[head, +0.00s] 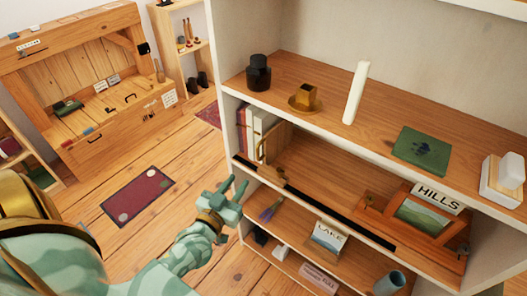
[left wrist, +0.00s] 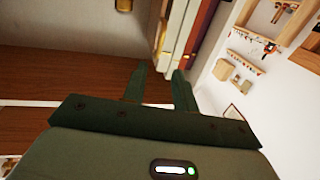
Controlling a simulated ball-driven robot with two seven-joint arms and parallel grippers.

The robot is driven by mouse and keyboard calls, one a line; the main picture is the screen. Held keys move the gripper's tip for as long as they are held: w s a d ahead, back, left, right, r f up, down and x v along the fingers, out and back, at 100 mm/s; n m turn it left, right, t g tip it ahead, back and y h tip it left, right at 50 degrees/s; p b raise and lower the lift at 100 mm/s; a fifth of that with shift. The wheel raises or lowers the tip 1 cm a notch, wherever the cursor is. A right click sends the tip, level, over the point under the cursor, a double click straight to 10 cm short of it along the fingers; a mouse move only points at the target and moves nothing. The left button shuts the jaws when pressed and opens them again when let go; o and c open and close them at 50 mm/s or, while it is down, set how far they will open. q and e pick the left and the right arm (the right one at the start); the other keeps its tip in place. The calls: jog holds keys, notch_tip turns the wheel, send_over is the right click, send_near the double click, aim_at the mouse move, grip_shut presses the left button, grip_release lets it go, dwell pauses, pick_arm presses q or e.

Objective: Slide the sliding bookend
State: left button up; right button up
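The sliding bookend (head: 282,145) appears to be the upright wooden piece with a brass handle (head: 262,149) at the left of the middle shelf. It stands right of a few upright books (head: 250,128), by a black rail (head: 320,208) along the shelf's front edge. My left gripper (head: 230,191) is in front of the bookcase's left side, lower than the bookend and apart from it. In the left wrist view its two fingers (left wrist: 159,90) are spread with nothing between them. The books (left wrist: 182,35) show beyond the fingers there. My right gripper is not in view.
A framed HILLS picture (head: 425,218) stands at the shelf's right. The shelf between it and the bookend looks clear. A LAKE picture (head: 327,240) stands below.

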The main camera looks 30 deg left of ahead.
aim_at(257, 155)
pick_arm(q)
jog(key=w+b, duration=0.1)
jog(key=w, duration=0.3)
jog(key=w+a, duration=0.1)
jog(key=w, duration=0.3)
jog(key=w+b, duration=0.1)
jog(key=w, duration=0.4)
jog(key=shift+a+f+b, duration=0.2)
jog(key=shift+a+b, duration=0.1)
jog(key=shift+w+r, duration=0.1)
jog(key=shift+w, duration=0.2)
grip_shut()
